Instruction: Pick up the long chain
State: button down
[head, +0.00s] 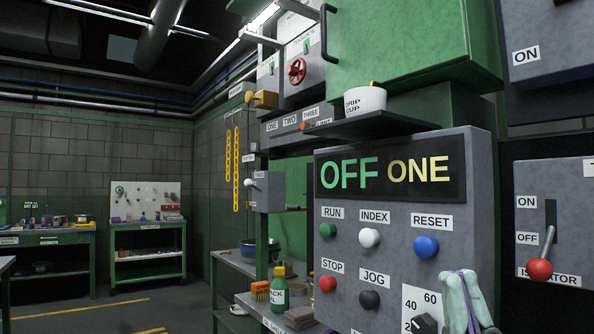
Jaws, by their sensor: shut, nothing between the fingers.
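Two yellow chains hang side by side near the back wall, left of the machine. The long chain (236,168) is the right one and reaches lower. The short chain (228,155) hangs just left of it and ends higher up. Both hang straight down, well away from the camera. What holds their top ends is too small to make out. My gripper is not in view.
A grey control panel (400,240) fills the near right, with pale gloves (465,300) draped at its lower edge. A shelf holds a green bottle (279,288). A small grey switch box (267,191) stands right of the chains. Open floor (110,305) lies at left.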

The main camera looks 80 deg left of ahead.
aim_at(236, 135)
jog(key=u, duration=2.95)
jog(key=i+j+z, duration=0.15)
jog(key=i, duration=0.55)
